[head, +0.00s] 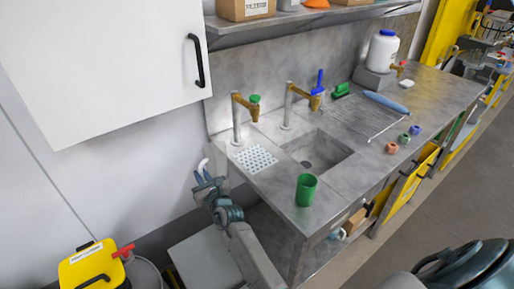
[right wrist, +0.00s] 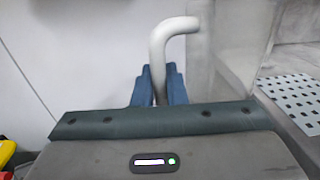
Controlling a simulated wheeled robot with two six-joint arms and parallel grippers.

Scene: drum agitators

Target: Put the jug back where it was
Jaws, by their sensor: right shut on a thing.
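My right gripper (head: 206,184) is left of the sink bench, in front of the white wall. It is shut on a white bent tube (head: 203,164). In the right wrist view the tube (right wrist: 172,32) rises from between the blue fingers (right wrist: 159,88) and bends to the right at its top. Its lower end is hidden. I cannot tell whether it is part of a jug. A green cup-shaped vessel (head: 306,189), possibly the jug, stands upright on the bench's front edge, apart from the gripper. My left gripper is not in view.
The bench has a perforated plate (head: 254,159), a sink basin (head: 323,152) and two brass-and-grey taps (head: 241,119). A white tank (head: 383,50) stands at the back. Small coloured pieces (head: 392,147) lie near the front edge. A white cabinet (head: 110,65) hangs at upper left; a yellow container (head: 91,266) is below.

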